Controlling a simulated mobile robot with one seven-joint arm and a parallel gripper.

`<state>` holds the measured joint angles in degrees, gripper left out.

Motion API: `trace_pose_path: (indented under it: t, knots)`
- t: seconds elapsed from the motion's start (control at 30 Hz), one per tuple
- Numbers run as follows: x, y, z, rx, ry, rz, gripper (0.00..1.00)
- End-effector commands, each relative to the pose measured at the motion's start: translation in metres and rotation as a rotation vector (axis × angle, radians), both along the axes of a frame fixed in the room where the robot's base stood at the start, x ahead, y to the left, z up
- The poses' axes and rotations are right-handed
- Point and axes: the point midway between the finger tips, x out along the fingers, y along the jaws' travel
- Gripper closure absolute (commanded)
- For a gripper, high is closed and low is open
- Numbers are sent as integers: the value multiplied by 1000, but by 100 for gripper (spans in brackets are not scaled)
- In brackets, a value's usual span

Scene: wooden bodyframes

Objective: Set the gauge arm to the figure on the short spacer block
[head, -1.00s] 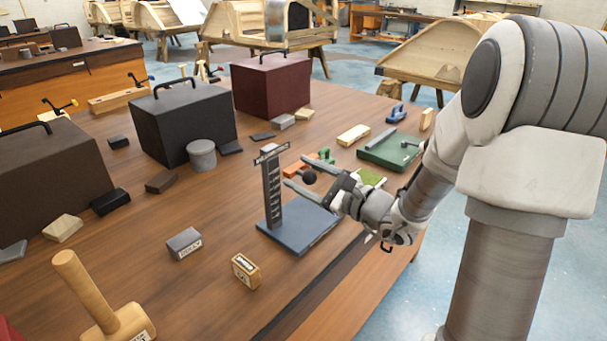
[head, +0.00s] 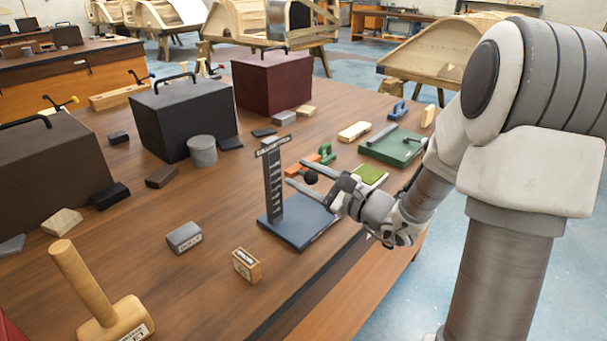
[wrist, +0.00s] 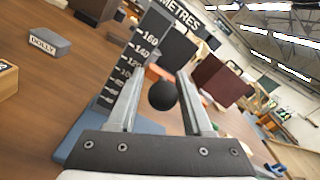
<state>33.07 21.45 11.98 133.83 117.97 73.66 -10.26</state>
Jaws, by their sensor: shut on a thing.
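The gauge (head: 273,190) is a dark upright post with a white-marked scale on a blue-grey base (head: 300,232). In the wrist view its scale (wrist: 131,72) shows 160, 140 and lower marks under a sign ending in "METRES". A round black knob (wrist: 162,96) sits between the fingers of my gripper (wrist: 162,70), which is shut on it, beside the post. The head view shows my gripper (head: 296,172) at the post's right. The arm's reading is hidden.
A grey block (head: 184,237) marked "DOLLY" lies left of the wooden block. A mallet (head: 122,322) stands at front left. Black (head: 183,115) and dark red (head: 272,82) boxes stand behind. A green tool base (head: 395,147) lies at the back right. Bare tabletop surrounds the front blocks.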

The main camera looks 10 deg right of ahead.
Motion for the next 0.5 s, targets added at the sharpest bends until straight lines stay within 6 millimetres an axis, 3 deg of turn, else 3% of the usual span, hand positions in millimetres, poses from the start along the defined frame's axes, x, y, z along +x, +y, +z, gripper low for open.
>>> trace_pose_path:
  t: [0.03, 0.3, 0.5]
  knots:
    - [2, -6, -15, 3, 4, -17, 100]
    - [2, -7, -54, 2, 4, -18, 100]
    - [2, -7, -64, 1, 4, -20, 100]
